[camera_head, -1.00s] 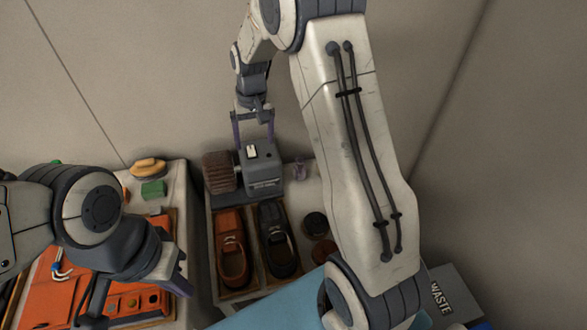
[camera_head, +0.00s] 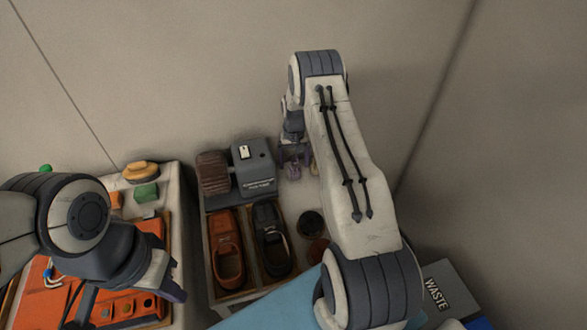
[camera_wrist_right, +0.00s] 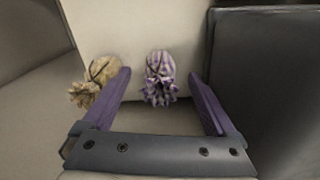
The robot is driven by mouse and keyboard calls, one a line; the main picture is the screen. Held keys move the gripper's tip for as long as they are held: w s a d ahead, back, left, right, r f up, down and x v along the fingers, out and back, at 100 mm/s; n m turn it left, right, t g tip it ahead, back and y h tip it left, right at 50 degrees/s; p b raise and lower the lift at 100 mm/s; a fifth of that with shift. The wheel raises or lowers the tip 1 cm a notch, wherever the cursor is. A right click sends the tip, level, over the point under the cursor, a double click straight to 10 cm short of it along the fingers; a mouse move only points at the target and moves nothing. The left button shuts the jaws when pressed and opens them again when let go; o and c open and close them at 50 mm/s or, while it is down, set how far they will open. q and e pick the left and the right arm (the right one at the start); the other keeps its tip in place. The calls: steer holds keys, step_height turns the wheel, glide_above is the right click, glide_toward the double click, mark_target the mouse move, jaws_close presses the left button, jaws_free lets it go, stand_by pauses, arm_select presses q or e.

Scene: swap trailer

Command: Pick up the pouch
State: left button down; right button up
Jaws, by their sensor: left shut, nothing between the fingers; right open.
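A small purple-and-white striped pouch (camera_wrist_right: 160,75) with a gathered, frilled end lies on the pale surface in the right wrist view. It shows small in the head view (camera_head: 294,171). A tan pouch (camera_wrist_right: 98,78) with a dark tie lies to its left in the wrist view, partly behind the left finger. My right gripper (camera_wrist_right: 164,98) is open, with the striped pouch ahead between its purple fingers and the tan pouch by the left finger. I cannot tell whether any finger touches a pouch.
A grey machine (camera_head: 256,170) with a brown brush roller stands left of the pouches. Two shoes, orange (camera_head: 228,265) and black (camera_head: 271,250), sit in a wooden tray in front. Round tins (camera_head: 311,224) stand nearby. A waste bin (camera_head: 440,285) is at right.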

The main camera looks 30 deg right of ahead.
mark_target(294, 169)
steer(key=shift+w+d+f+p, duration=0.15)
steer(key=shift+f+p, duration=0.15)
steer(key=shift+f, duration=0.8)
steer(key=shift+w+f+p, duration=0.1)
steer(key=shift+f+p, duration=0.2)
steer(key=shift+f, duration=0.75)
steer(key=c, duration=1.4)
steer(key=shift+c, duration=0.2)
